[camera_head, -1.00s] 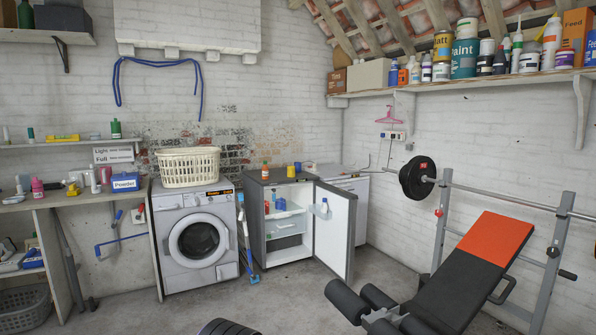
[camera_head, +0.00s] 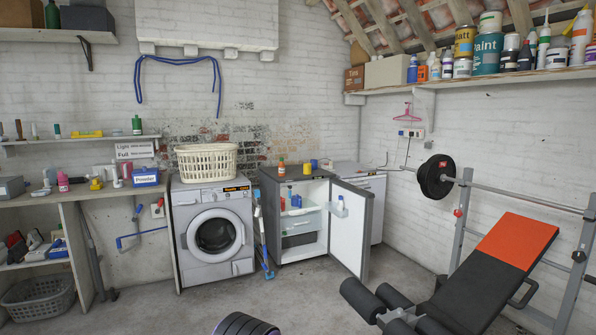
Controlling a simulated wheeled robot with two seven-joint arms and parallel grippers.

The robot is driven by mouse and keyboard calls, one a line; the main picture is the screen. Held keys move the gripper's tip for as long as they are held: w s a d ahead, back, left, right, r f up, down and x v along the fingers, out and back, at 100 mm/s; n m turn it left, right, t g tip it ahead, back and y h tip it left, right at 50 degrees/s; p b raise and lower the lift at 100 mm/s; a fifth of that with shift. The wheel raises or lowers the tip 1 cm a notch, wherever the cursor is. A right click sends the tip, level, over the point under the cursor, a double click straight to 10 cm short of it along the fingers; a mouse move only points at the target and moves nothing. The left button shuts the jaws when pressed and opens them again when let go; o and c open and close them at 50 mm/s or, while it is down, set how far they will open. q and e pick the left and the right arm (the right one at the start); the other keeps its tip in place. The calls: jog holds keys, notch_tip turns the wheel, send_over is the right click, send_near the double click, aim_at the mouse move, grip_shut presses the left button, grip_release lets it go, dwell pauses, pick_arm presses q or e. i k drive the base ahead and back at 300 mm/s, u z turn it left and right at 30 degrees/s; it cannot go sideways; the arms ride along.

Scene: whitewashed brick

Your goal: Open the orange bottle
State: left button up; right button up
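An orange bottle (camera_head: 281,169) stands upright on top of the small fridge (camera_head: 268,180), toward the back left of its top. It has a green band or label around it; its cap is too small to make out. The fridge door (camera_head: 351,229) hangs open to the right. Neither of my grippers is in the head view.
A washing machine (camera_head: 213,232) with a cream laundry basket (camera_head: 206,162) stands left of the fridge. A weight bench (camera_head: 487,265) with a barbell fills the right side. A dark round weight (camera_head: 245,325) lies at the bottom edge. The floor before the fridge is clear.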

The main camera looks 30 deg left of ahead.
aim_at(281, 166)
jog(key=u, duration=1.3)
jog(key=i, duration=4.85)
jog(key=z, duration=2.05)
jog(key=i, duration=0.95)
jog(key=u, duration=1.3)
